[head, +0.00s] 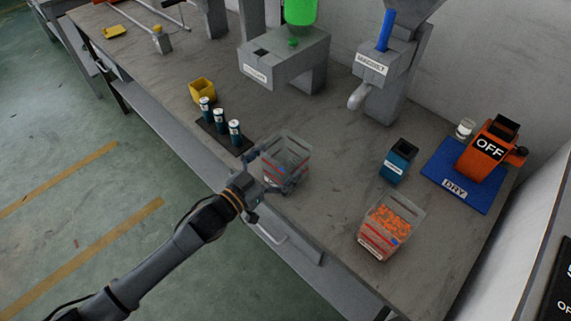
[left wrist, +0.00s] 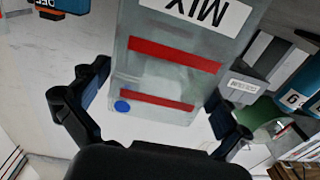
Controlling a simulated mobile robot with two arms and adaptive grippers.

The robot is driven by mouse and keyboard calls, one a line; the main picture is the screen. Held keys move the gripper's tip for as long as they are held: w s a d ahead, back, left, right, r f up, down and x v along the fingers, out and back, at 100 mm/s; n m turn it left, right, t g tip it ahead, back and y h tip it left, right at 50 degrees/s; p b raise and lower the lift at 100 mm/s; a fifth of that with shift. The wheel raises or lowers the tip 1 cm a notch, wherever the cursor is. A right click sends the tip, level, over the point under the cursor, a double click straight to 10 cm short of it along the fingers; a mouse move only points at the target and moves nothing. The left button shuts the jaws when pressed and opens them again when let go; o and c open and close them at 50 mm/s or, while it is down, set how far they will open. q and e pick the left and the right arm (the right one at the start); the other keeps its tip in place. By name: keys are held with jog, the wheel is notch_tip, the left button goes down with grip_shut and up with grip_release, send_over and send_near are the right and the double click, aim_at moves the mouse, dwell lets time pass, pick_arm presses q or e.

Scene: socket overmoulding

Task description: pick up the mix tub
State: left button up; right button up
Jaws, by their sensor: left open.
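The mix tub (head: 290,150) is a clear, empty-looking open box standing on the bench near its front edge. In the left wrist view the mix tub (left wrist: 165,75) shows a white MIX label, upside down, two red bands and a blue dot. My left gripper (head: 272,172) is at the tub, low on its near side. In the left wrist view its open fingers (left wrist: 160,98) stand on either side of the tub. I cannot tell whether they touch it. My right gripper is not in view.
A clear tub of orange pieces (head: 391,223) stands to the right. Several dark cylinders (head: 220,125) on a dark strip and a yellow cup (head: 203,90) are to the left. A blue container (head: 397,163) and the DRY mat (head: 440,170) are at the right. Machines line the back.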

pick_arm(q)
jog(key=x, duration=0.2)
jog(key=shift+w+d, duration=0.2)
jog(key=c, duration=1)
jog(key=shift+r, duration=0.1)
